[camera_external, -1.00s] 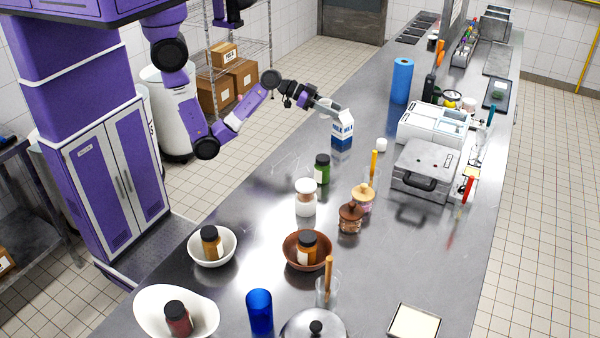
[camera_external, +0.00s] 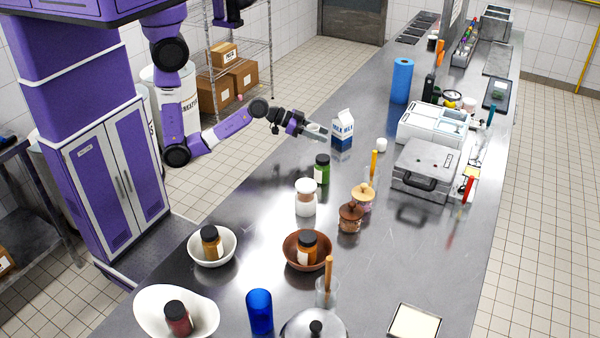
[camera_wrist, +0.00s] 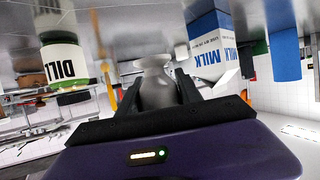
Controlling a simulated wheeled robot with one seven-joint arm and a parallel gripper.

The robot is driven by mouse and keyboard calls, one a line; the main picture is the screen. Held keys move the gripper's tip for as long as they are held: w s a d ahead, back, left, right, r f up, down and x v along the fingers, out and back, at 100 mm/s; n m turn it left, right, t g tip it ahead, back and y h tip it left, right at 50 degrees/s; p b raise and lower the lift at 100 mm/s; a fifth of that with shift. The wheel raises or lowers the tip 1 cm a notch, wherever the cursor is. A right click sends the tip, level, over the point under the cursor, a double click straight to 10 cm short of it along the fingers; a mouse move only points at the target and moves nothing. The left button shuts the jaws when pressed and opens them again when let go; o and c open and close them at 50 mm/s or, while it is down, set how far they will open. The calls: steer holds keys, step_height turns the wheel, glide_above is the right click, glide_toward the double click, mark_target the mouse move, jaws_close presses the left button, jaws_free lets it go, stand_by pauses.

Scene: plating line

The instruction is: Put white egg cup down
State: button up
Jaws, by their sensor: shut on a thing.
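My gripper (camera_external: 320,132) is shut on the white egg cup (camera_wrist: 157,88), which shows greyish between the two fingers in the wrist view. In the external view the gripper is low over the steel counter (camera_external: 265,190), just left of the milk carton (camera_external: 342,130). The fingers mostly hide the cup there. The wrist picture is upside down, with the counter at the top. The cup is close to the counter; I cannot tell whether it touches.
A blue roll (camera_external: 401,80) stands farther back. Counter left of the green jar is clear.

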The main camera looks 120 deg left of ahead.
steer(key=shift+f, duration=3.25)
steer(key=shift+f, duration=0.1)
steer(key=o, duration=1.4)
steer(key=shift+c, duration=0.2)
steer(key=shift+r, duration=0.25)
steer(key=b+v, duration=0.2)
steer(key=v, duration=1)
steer(key=shift+f, duration=0.2)
